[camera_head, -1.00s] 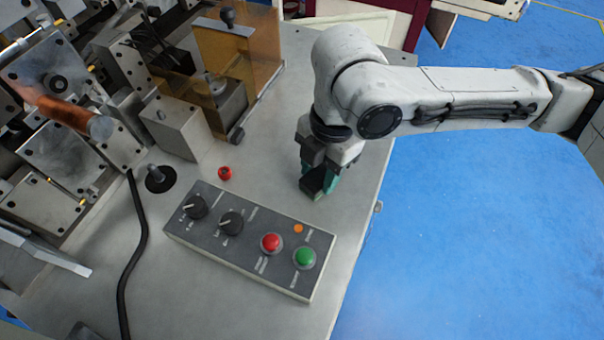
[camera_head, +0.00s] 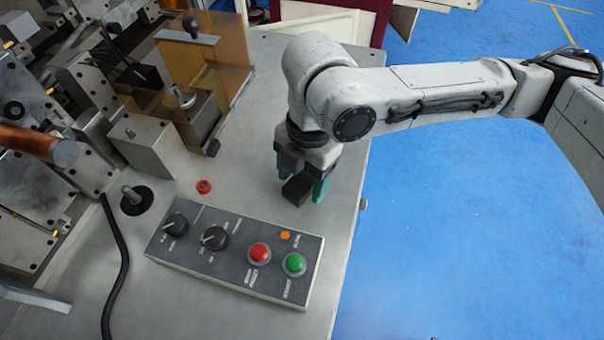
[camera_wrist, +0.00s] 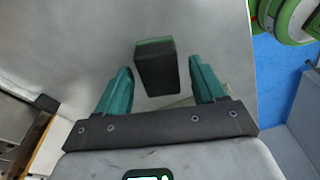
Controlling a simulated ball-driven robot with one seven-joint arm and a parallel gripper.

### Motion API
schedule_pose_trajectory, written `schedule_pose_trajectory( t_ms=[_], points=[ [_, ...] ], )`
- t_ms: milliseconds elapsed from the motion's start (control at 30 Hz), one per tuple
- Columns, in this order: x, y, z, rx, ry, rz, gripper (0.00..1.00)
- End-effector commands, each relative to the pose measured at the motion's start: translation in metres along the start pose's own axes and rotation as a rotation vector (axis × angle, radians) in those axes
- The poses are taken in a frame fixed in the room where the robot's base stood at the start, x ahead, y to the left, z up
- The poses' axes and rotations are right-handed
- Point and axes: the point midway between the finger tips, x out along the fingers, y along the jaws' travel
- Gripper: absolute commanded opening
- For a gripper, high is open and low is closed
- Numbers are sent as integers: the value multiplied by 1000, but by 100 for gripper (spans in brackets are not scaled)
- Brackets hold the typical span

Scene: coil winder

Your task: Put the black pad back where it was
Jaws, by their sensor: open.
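The black pad (camera_head: 297,190) is a small dark block on the grey machine table (camera_head: 240,165), behind the right part of the control panel. My gripper (camera_head: 302,186) points down over it, with a green finger on each side. In the wrist view the pad (camera_wrist: 156,74) stands between the two green fingers, with a visible gap on both sides; its far edge is green. My gripper (camera_wrist: 160,72) is open and not clamped on it. The pad appears to rest on the table, though its underside is hidden.
The control panel (camera_head: 228,270) with knobs and red and green buttons lies in front of the pad. The winder mechanism (camera_head: 150,145) fills the left. The table's right edge is close, with blue floor beyond.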

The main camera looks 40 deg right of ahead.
Motion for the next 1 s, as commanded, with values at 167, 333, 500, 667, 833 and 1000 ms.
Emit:
schedule_pose_trajectory(
  t_ms=[167,333,500,667,833,1000],
  points=[
    [-6,0,-1,0,-1,1,69],
    [-31,1,0,0,-1,4,69],
    [-67,1,0,0,-1,3,69],
    [-97,1,-1,-1,-1,3,69],
    [-116,0,0,0,-1,1,69],
    [-123,0,-1,0,0,-1,69]
  ],
)
